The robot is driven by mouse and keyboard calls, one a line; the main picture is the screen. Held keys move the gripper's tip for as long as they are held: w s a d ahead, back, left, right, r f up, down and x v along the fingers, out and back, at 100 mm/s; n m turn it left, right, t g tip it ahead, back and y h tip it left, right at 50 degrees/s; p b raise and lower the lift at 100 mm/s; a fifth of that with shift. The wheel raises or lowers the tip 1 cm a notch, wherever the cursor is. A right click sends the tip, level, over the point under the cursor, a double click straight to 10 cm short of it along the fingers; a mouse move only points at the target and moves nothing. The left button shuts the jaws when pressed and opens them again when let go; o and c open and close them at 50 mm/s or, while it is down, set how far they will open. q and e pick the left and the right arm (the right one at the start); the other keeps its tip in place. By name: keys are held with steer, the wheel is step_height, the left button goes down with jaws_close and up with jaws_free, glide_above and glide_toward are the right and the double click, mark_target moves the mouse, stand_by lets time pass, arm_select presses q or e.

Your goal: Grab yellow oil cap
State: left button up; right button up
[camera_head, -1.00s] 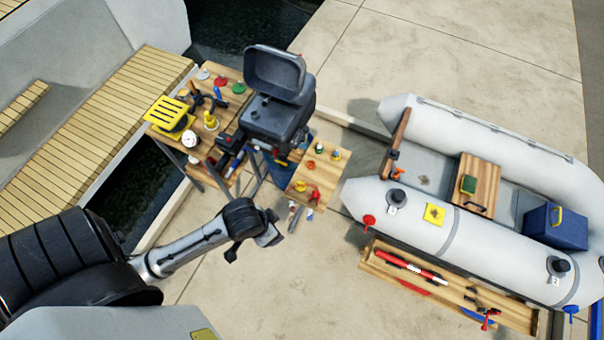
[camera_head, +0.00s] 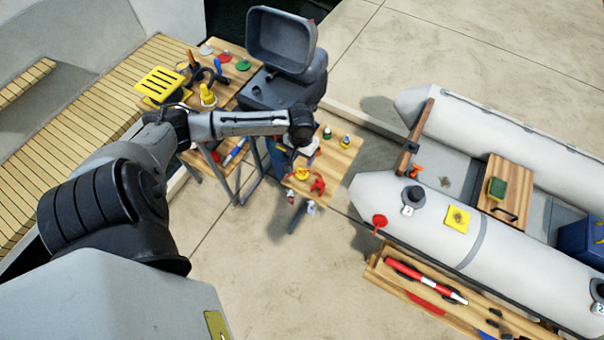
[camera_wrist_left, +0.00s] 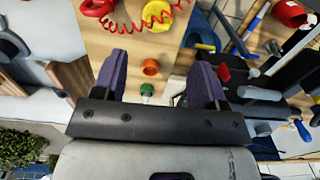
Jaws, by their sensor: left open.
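The yellow cap (camera_head: 302,174) sits on the small wooden side table next to the outboard motor, with a red coiled cord (camera_head: 318,185) beside it. In the left wrist view a yellow round piece (camera_wrist_left: 160,11), which looks like this cap, shows at the top edge by the red coil. My left gripper (camera_head: 303,148) is over the same table, behind the cap in the head view, partly hidden by its own wrist. In the wrist view its two fingers (camera_wrist_left: 148,82) are apart with nothing held; an orange cup (camera_wrist_left: 151,67) and a green-topped item (camera_wrist_left: 147,90) show between them.
The outboard motor (camera_head: 270,90) with its raised cowl stands close left of the side table. A tool table (camera_head: 232,70) lies beyond it. The grey inflatable boat (camera_head: 400,215) is to the right. Green and yellow-blue small items (camera_head: 345,142) stand on the side table.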

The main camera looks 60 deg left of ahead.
mark_target(302, 169)
arm_select(q)
steer(key=shift+w+d+f+b, duration=0.1)
steer(key=shift+f+b, duration=0.6)
steer(key=shift+f, duration=4.3)
steer(key=c, duration=1)
